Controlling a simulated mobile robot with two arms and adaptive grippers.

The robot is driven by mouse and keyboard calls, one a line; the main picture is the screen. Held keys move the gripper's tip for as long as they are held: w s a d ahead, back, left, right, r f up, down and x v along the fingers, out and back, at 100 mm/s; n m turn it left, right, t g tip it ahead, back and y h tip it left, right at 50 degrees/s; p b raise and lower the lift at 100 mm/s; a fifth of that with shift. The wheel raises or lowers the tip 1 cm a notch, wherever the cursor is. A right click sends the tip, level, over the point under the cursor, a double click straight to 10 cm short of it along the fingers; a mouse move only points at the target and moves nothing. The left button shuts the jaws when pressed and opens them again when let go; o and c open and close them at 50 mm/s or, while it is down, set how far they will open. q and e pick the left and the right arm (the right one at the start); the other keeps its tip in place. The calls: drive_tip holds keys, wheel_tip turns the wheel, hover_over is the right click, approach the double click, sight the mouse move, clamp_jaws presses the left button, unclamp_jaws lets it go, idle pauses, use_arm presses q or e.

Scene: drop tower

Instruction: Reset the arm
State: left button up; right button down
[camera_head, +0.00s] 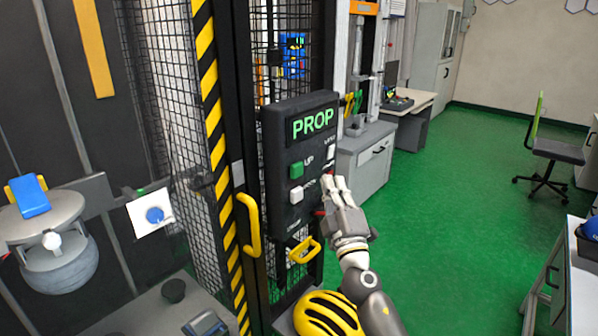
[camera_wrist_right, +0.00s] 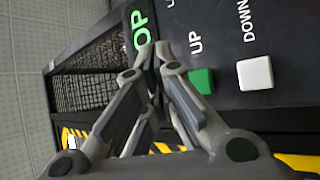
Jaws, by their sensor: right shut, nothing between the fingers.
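In the wrist view the green UP button (camera_wrist_right: 202,80) and the white DOWN button (camera_wrist_right: 255,73) lie right of the fingers. I cannot tell whether the fingertips touch the panel. My left gripper is not in view.
A mesh cage with a yellow-black striped post (camera_head: 208,90) and yellow handle (camera_head: 250,225) stands left of the panel. A grey cabinet (camera_head: 365,160) stands behind. Green floor (camera_head: 450,200) is open to the right, before a chair (camera_head: 556,152).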

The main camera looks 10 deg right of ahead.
wheel_tip(320, 180, down, 27)
drive_tip(key=m+g, duration=0.3)
drive_tip(key=g, duration=0.3)
drive_tip(key=s+f+m+g, duration=0.15)
drive_tip(key=s+f, duration=0.25)
drive_tip(key=f, duration=0.4)
drive_tip(key=s+d+f+g, duration=0.1)
drive_tip(key=s+f+g, duration=0.1)
drive_tip(key=s+f, duration=0.35)
drive_tip(key=s+f+m+g, duration=0.1)
drive_tip(key=s+f+g, duration=0.15)
drive_tip(key=f, duration=0.65)
drive_tip(key=s+f+m+g, duration=0.1)
drive_tip(key=s+f+g, duration=0.1)
drive_tip(key=s+f, duration=0.7)
drive_tip(key=s+f+m+g, duration=0.25)
drive_tip(key=s+f, duration=0.35)
drive_tip(key=s, duration=0.6)
drive_tip(key=s+f+m+g, duration=0.1)
drive_tip(key=s+f+g, duration=0.2)
drive_tip(key=s+f, duration=0.6)
drive_tip(key=s+f+m+g, duration=0.1)
drive_tip(key=s+g, duration=0.1)
drive_tip(key=s, duration=1.5)
drive_tip(key=shift+d+f+m+y, duration=0.2)
drive_tip(key=shift+d+m+y, duration=0.1)
drive_tip(key=shift+d+y, duration=0.1)
drive_tip(key=shift+g, duration=0.25)
